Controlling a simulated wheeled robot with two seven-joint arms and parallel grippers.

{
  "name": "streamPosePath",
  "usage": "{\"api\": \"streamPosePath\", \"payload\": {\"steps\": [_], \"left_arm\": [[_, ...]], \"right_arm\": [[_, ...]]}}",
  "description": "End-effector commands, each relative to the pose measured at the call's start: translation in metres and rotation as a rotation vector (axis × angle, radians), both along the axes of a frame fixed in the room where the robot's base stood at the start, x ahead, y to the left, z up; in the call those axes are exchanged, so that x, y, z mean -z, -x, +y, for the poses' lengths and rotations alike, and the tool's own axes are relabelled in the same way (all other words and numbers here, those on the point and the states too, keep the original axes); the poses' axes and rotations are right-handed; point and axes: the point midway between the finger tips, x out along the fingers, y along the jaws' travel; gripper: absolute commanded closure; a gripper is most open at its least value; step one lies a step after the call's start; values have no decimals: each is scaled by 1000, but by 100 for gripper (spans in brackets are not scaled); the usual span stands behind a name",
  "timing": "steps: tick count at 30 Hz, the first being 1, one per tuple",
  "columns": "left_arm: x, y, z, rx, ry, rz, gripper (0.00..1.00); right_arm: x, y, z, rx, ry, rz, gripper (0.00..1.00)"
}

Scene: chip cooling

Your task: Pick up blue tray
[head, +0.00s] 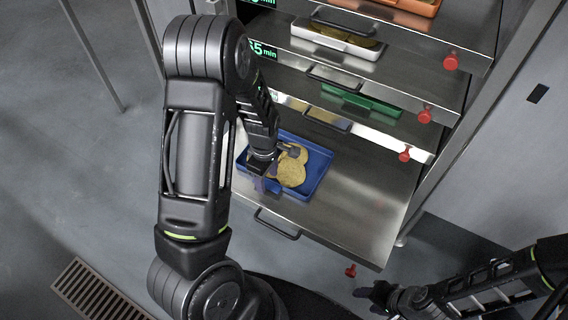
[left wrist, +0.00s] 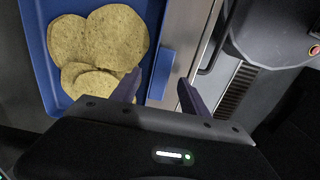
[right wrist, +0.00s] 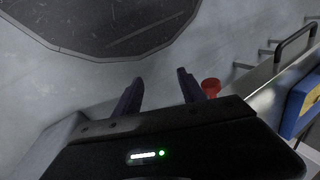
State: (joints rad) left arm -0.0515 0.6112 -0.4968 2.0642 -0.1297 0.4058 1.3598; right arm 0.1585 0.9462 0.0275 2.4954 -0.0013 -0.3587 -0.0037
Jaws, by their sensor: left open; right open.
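The blue tray (head: 322,158) lies on the pulled-out lowest steel shelf and holds several round yellow chips (head: 291,172). My left gripper (head: 258,178) is open at the tray's left side. In the left wrist view, its fingers (left wrist: 159,78) appear on either side of the blue tab (left wrist: 162,70) that sticks out from the tray; whether they touch it I cannot tell. My right gripper (head: 372,291) is open and empty, low and apart from the tray. The right wrist view shows its fingers (right wrist: 160,77) over bare floor.
Shelves above hold a green tray (head: 362,101), a white tray (head: 335,40) and an orange tray (head: 410,8). Red knobs (head: 404,156) stick out at the shelves' right. The lowest shelf has a front handle (head: 277,224) and bare steel right of the tray.

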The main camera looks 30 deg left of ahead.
Motion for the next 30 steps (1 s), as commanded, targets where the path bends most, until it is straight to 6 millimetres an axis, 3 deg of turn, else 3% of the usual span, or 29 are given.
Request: {"api": "streamPosePath", "payload": {"steps": [4, 22, 30], "left_arm": [[14, 0, 0, -1, -1, 0, 47], [14, 0, 0, 0, -1, -1, 47], [14, 0, 0, 0, -1, -1, 69]], "right_arm": [[3, 0, 0, 0, 0, 0, 52], [3, 0, 0, 0, 0, 0, 52], [3, 0, 0, 0, 0, 0, 52]]}}
